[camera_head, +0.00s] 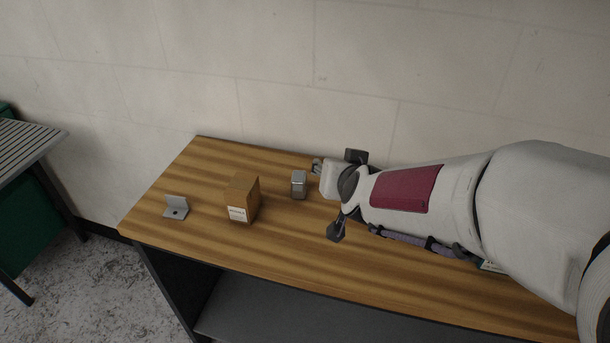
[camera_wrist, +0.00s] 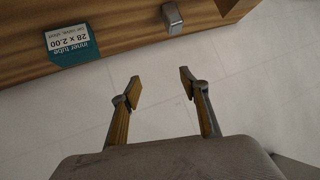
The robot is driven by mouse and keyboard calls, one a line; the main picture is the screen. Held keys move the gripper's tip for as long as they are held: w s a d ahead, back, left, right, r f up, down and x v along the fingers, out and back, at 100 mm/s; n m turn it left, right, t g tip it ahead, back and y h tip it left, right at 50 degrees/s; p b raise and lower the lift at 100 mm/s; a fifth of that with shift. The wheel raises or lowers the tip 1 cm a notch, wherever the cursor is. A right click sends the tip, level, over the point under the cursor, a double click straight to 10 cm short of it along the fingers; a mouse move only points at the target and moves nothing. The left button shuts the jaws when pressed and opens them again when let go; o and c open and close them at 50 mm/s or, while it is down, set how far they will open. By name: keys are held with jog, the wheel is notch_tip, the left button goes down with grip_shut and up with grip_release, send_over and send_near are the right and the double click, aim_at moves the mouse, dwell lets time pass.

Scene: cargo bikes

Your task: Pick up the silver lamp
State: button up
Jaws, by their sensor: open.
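The silver lamp appears to be the small, blocky, shiny grey piece (camera_head: 299,184) standing on the wooden table, between a cardboard box and my arm. In the wrist view the fingers stand against the pale wall, apart from the lamp. In the head view my wrist is just right of the lamp, and the arm covers much of the gripper.
The cardboard box (camera_head: 241,198) stands left of the lamp. A grey metal bracket (camera_head: 175,207) lies farther left on the table (camera_head: 300,250). A teal inner tube box (camera_wrist: 71,45) is mostly behind my arm in the head view. The wall (camera_head: 280,70) runs along the back.

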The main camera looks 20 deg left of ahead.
aim_at(298, 181)
jog(key=w+a+f, duration=0.1)
jog(key=a+f, duration=0.2)
jog(key=w+a+f+t+h, duration=0.1)
jog(key=a+f, duration=0.2)
jog(key=w+a+f+t, duration=0.1)
jog(key=a+f, duration=0.2)
jog(key=shift+a+f+h, duration=0.2)
jog(key=shift+f+h, duration=0.2)
jog(key=shift+s+a+f+t, duration=0.1)
jog(key=shift+a+f+t, duration=0.2)
jog(key=shift+f+t, duration=0.15)
jog(key=shift+f, duration=0.1)
jog(key=shift+x, duration=1.3)
jog(key=shift+x, duration=2.55)
jog(key=shift+d+f, duration=0.1)
jog(key=shift+d, duration=0.1)
